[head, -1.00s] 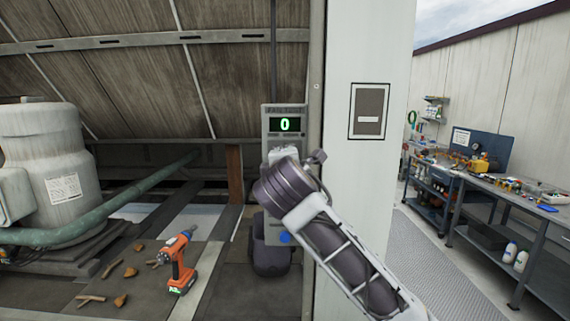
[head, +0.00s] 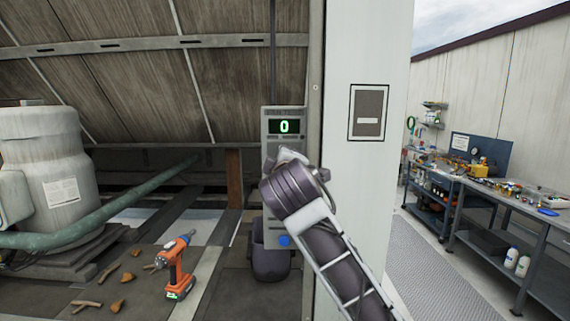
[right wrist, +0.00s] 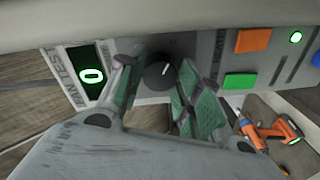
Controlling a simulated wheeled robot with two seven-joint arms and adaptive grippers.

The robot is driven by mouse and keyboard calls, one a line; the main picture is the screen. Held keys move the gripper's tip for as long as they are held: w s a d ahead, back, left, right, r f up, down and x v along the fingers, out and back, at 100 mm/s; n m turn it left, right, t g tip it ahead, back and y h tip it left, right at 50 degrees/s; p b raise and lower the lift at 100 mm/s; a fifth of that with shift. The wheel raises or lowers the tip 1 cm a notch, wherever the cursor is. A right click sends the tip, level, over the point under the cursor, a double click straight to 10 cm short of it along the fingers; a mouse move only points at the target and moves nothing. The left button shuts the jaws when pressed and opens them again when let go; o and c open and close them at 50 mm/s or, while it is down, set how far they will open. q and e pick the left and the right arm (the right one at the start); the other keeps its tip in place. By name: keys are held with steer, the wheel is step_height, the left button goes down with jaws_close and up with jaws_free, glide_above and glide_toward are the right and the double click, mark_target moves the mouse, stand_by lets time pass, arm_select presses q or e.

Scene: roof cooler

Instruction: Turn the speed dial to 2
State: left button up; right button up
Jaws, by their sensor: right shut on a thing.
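The grey control panel (head: 285,113) is mounted beside the white post, and its green display reads 0. In the right wrist view the display (right wrist: 91,75) also reads 0. The round black speed dial (right wrist: 159,72), with a light pointer mark, sits between the green-padded fingers of my right gripper (right wrist: 156,76), which is shut on it. In the head view my right wrist and forearm cover the dial and the middle of the panel. My left gripper is not in view.
The panel also has an orange button (right wrist: 253,40), a green button (right wrist: 240,81) and a blue knob (head: 284,240). A white post (head: 368,190) stands close at the right.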

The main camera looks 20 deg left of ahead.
steer(key=o, duration=1)
steer(key=shift+d, duration=0.1)
steer(key=shift+o, duration=0.2)
steer(key=v, duration=1.2)
steer(key=shift+w, duration=0.1)
